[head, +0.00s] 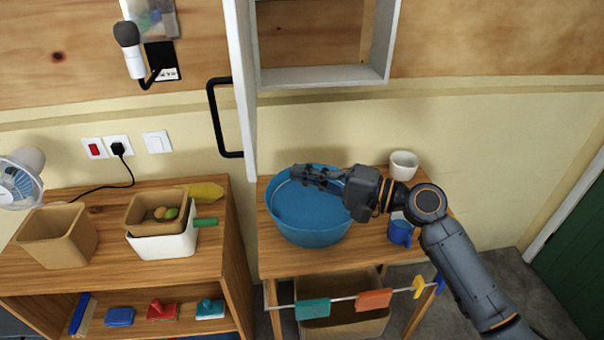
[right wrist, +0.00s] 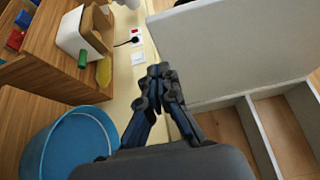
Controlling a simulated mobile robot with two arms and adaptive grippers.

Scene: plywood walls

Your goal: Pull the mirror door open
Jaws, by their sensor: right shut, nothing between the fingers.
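The mirror door (head: 243,80) of the white wall cabinet (head: 325,76) stands open, swung out toward me and seen nearly edge-on in the head view. Its black handle (head: 216,118) is on the door's left side. In the right wrist view the door's pale inner face (right wrist: 235,50) fills the upper right. My right gripper (head: 296,172) is shut and empty, to the right of the door's lower end and above the blue basin. It also shows in the right wrist view (right wrist: 158,72), fingertips together beside the door's lower edge. My left gripper is not in view.
The blue basin (head: 310,232) stands on a wooden table below the cabinet, with a white cup (head: 403,164) and a blue mug (head: 400,233) to its right. A wooden shelf with boxes (head: 62,240) stands left. A fan (head: 20,180) is at far left.

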